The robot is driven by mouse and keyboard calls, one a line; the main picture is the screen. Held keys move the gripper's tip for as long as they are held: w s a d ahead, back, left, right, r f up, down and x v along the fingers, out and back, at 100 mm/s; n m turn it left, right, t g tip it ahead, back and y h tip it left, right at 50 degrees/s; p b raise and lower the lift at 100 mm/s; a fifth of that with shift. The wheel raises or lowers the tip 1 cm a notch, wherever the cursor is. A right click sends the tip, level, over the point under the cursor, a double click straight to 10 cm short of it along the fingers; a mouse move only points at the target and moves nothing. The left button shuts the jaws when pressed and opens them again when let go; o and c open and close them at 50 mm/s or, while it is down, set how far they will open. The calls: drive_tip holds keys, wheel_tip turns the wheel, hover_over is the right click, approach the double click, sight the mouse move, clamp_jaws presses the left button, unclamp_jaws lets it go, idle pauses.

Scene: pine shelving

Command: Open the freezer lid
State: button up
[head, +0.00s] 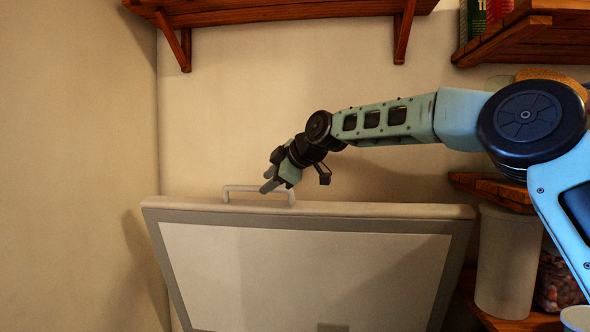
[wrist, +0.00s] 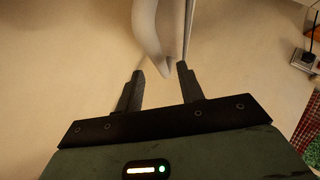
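The freezer lid (head: 310,210) stands raised and tilted up in the head view, its pale inner panel and grey border facing me. A pale bar handle (head: 240,188) sits on its top edge. The freezer's body is out of view.
A wooden shelf (head: 280,10) is on the wall above. Another shelf (head: 510,35) is at the upper right. A white canister (head: 508,262) and a jar (head: 558,280) stand right of the lid. The left wall (head: 75,150) is bare and close to the lid.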

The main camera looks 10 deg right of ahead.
drive_tip(key=b+v, duration=0.4)
drive_tip(key=v, duration=0.8)
drive_tip(key=shift+f, duration=0.1)
drive_tip(key=s+a+f+m+g+h+b, duration=0.1)
drive_tip(key=s+a+f+g, duration=0.1)
drive_tip(key=s+a+f, duration=0.35)
drive_tip(key=s+a+f+m+g+h+b, duration=0.1)
drive_tip(key=s+a+f, duration=0.2)
drive_tip(key=s+f, duration=0.55)
drive_tip(key=s+a+f+m+g+b, duration=0.15)
drive_tip(key=s+a+f, duration=0.3)
drive_tip(key=f, duration=0.45)
drive_tip(key=s+d+f+m+g+h, duration=0.1)
drive_tip(key=s+d+f+m, duration=0.1)
drive_tip(key=s+f, duration=0.4)
drive_tip(key=s+d+f+m+g+h+b, duration=0.1)
drive_tip(key=s+d+f, duration=0.4)
drive_tip(key=s, duration=0.5)
drive_tip(key=s+d+f+m+g+h, duration=0.2)
drive_tip(key=s+d+f+m, duration=0.1)
drive_tip(key=s+f, duration=0.4)
drive_tip(key=shift+s+d+f, duration=0.4)
drive_tip(key=shift+s+d, duration=0.25)
drive_tip(key=shift+s, duration=0.35)
